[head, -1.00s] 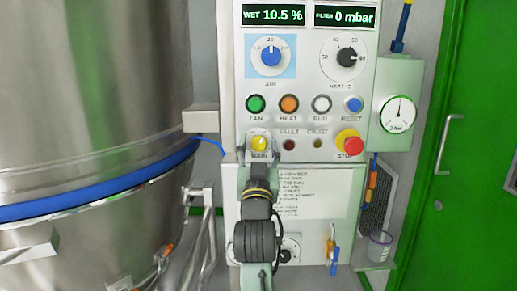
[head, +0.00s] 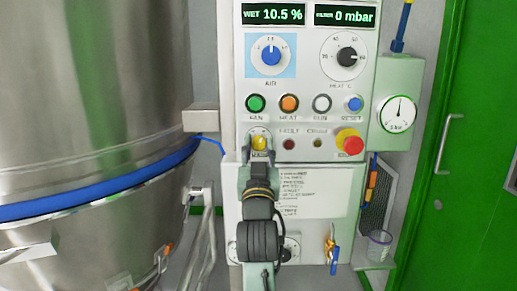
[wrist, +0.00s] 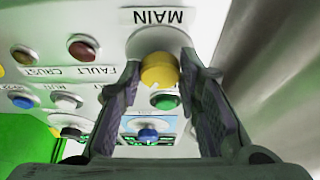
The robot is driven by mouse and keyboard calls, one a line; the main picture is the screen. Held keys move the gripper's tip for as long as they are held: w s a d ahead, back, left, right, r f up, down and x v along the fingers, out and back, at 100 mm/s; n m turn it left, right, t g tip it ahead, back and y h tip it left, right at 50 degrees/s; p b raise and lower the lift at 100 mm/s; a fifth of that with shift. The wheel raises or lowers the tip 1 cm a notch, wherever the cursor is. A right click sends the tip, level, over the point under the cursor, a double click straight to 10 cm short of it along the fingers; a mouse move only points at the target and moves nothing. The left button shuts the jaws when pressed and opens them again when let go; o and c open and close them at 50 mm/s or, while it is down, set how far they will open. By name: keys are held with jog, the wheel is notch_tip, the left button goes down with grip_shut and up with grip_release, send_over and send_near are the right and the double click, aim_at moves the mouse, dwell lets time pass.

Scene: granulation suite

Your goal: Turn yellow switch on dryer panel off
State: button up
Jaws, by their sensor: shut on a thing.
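The yellow switch (head: 259,143), labelled MAIN, is at the lower left of the dryer panel (head: 310,190), under the green FAN button. My gripper (head: 258,147) reaches it from below in the head view. In the wrist view the yellow switch (wrist: 159,70) sits between the two fingertips of my gripper (wrist: 160,78), with one finger on each side. The fingers are shut on it. The fingers and wrist hide part of the switch and its label in the head view, and its exact angle is hard to tell.
Close by are the green FAN button (head: 255,103), the dark FAULT lamp (head: 289,143) and the red stop button (head: 349,142). A large steel vessel (head: 90,90) stands at left. A gauge (head: 398,112) and a green door (head: 470,150) are at right.

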jog(key=n+y, duration=0.1)
jog(key=n, duration=0.1)
jog(key=n+y, duration=0.1)
jog(key=n, duration=0.2)
jog(key=shift+d+y, duration=0.2)
jog(key=shift+y, duration=0.2)
jog(key=n+g+y+b, duration=0.1)
jog(key=n, duration=0.3)
jog(key=shift+y, duration=0.4)
jog(key=n+g+y+b, duration=0.1)
jog(key=n, duration=0.2)
jog(key=n+g+y, duration=0.1)
jog(key=n, duration=0.2)
jog(key=shift+r+n+b, duration=0.15)
jog(key=shift+n+b, duration=0.25)
jog(key=o, duration=1.1)
jog(key=shift+o, duration=0.2)
jog(key=shift+s+d, duration=0.1)
jog(key=v, duration=1.2)
